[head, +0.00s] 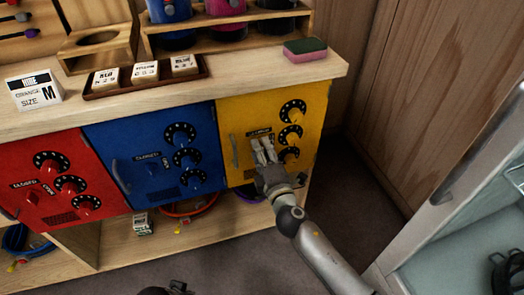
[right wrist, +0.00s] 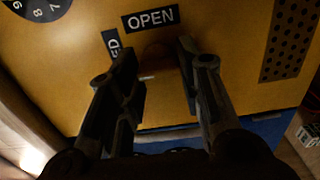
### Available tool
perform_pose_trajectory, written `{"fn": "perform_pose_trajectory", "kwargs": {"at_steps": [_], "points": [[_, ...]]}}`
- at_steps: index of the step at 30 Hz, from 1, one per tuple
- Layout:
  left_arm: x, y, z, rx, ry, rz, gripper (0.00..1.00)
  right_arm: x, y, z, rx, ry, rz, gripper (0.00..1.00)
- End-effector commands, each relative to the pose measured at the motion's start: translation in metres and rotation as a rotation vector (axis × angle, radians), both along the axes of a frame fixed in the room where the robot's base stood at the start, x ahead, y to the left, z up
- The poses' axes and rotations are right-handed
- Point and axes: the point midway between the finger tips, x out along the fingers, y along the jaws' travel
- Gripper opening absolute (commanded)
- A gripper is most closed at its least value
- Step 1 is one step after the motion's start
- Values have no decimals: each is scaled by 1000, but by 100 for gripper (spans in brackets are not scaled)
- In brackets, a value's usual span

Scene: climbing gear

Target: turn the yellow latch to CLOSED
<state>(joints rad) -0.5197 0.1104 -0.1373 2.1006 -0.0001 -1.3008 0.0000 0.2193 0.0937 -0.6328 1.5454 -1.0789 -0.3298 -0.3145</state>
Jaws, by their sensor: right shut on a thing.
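The yellow door (head: 232,118) is at the right end of the cabinet row, with several black dials. My right gripper (head: 264,150) reaches its face from below and hides the latch in the head view. In the right wrist view the fingers (right wrist: 160,75) are shut around the yellow latch (right wrist: 157,52), which shows as a dim orange-brown shape between them. The OPEN label (right wrist: 151,17) is just above the latch. A second label ending in "ED" (right wrist: 112,43) is partly hidden by a finger. The latch's exact angle is unclear. A dark part of mine shows at the bottom edge.
Blue (head: 139,125) and red (head: 50,150) doors stand to the left, with their own dials. A wooden counter (head: 225,80) above holds a tray of label blocks (head: 145,83) and a sponge (head: 305,49). A glass-topped case (head: 470,215) stands at right.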

Motion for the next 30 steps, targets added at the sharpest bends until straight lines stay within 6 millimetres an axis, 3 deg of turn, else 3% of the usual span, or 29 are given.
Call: {"fn": "perform_pose_trajectory", "kwargs": {"at_steps": [10, 11, 15, 25, 30], "points": [[-1, 0, -1, 1, 3, 0, 0, 0, 0, -1, -6, 0, 1, 10], [-1, 0, -1, 1, 3, 0, 0, 0, 0, -1, -6, 0, 1, 36], [-2, 0, -1, 1, 5, 0, 0, 0, 0, -1, -5, -1, 1, 54], [-5, 3, -2, 6, 11, -1, 0, -1, 0, -1, -3, -1, 0, 55], [-3, 2, -1, 5, 8, 0, 0, -13, -4, -1, -3, 0, 1, 55]]}}
